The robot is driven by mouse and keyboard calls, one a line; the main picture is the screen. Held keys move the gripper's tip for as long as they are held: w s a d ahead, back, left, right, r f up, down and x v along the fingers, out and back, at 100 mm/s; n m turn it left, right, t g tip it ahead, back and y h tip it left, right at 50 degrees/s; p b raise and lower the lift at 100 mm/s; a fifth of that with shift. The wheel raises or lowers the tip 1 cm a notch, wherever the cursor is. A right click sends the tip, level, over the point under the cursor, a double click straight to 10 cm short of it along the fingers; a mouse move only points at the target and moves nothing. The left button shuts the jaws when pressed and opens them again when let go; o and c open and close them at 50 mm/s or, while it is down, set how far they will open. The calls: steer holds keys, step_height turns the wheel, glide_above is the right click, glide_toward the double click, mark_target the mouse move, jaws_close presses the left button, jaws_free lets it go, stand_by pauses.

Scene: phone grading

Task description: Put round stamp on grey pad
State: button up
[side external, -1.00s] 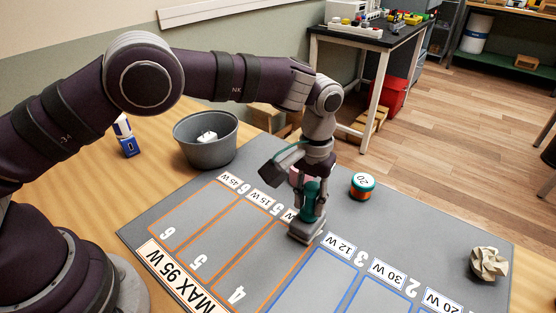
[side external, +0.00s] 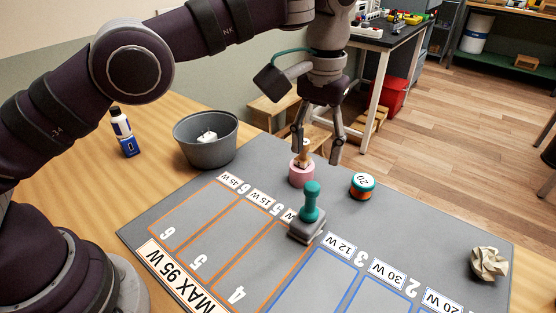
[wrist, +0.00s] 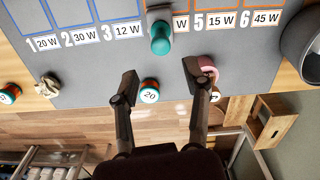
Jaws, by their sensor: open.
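The round stamp (side external: 312,203) has a teal knobbed handle and stands upright on the grey pad (side external: 304,234). The pad is a small grey block on the mat by the label row, between lanes 3 and 4. In the wrist view the stamp (wrist: 160,40) covers part of the pad (wrist: 158,12). My gripper (side external: 318,147) is open and empty, raised above and behind the stamp and clear of it. In the wrist view its two fingers (wrist: 160,82) are spread wide, with the stamp beyond their tips.
A pink round item (side external: 301,175) with a tan top stands close behind the stamp. A teal-and-orange round item (side external: 362,186) marked 20 is to the right. Crumpled paper (side external: 489,263) lies far right. A grey bin (side external: 206,153) and a blue-white bottle (side external: 124,133) stand left.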

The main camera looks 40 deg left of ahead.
steer(key=shift+a+r, duration=0.15)
steer(key=shift+r, duration=0.6)
steer(key=s+a+r+t, duration=0.2)
steer(key=s+a+r, duration=0.1)
steer(key=a+r, duration=0.45)
steer(key=s+a+f+m+t, duration=0.1)
steer(key=s+a+f, duration=0.1)
steer(key=s, duration=0.4)
steer(key=s+a+f+t, duration=0.2)
steer(key=s+a, duration=0.3)
steer(key=s, duration=0.2)
steer(key=shift+a+f+m+t, duration=0.15)
steer(key=shift+f+m+t, duration=0.15)
steer(key=shift+f+m, duration=0.1)
steer(key=shift+s, duration=0.1)
